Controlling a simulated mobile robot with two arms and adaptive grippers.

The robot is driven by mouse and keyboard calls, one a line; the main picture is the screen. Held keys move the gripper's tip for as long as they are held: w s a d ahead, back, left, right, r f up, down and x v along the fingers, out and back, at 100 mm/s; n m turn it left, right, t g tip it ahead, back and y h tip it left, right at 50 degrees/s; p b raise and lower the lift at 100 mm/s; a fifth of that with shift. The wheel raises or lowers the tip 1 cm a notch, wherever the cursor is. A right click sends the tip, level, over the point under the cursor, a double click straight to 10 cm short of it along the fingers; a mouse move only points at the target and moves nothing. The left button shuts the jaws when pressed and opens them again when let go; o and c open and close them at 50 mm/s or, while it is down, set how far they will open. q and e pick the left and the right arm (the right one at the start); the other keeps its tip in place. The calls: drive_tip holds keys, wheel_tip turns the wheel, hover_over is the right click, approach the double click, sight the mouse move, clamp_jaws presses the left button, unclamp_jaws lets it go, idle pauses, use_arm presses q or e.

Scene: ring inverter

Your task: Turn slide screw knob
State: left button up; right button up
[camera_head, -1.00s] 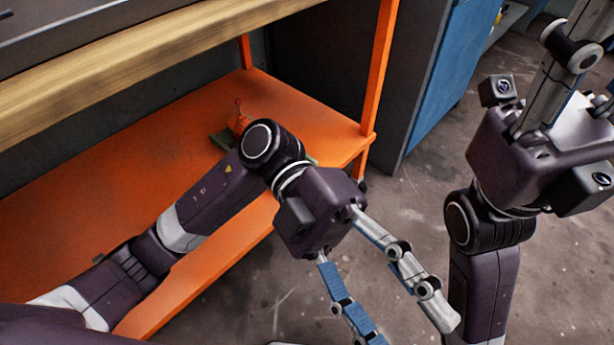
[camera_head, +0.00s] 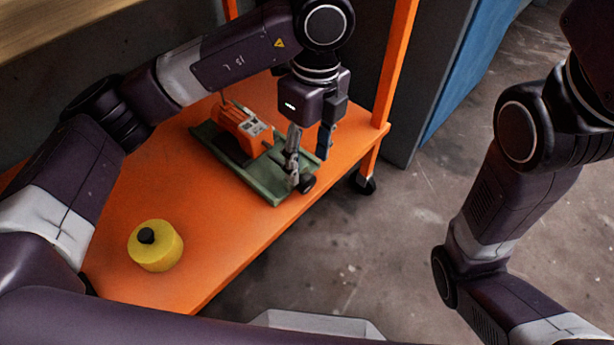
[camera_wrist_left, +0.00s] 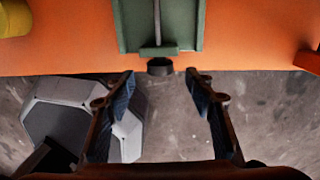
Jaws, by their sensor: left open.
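The slide screw knob (camera_head: 306,184) is a small dark cylinder at the near right end of a green slide base (camera_head: 268,186) on the orange shelf. An orange block (camera_head: 242,124) sits on the far part of the base. My left gripper (camera_head: 308,168) hangs over the knob end in the head view; in the left wrist view it is open and empty (camera_wrist_left: 162,74). My right gripper is out of view.
A yellow round container (camera_head: 155,246) with a black knob stands at the near left of the orange shelf (camera_head: 190,210). An orange post (camera_head: 395,75) rises at the right corner. Open concrete floor (camera_head: 360,250) lies to the right.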

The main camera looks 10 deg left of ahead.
sight(306, 177)
use_arm(q)
drive_tip(key=f+b, duration=0.1)
drive_tip(key=f, duration=0.2)
drive_tip(key=f+b, duration=0.2)
drive_tip(key=shift+s+a+f, duration=0.1)
drive_tip(key=shift+s+f, duration=0.1)
drive_tip(key=shift+f, duration=0.2)
drive_tip(key=shift+c, duration=0.2)
drive_tip(key=c, duration=1.1)
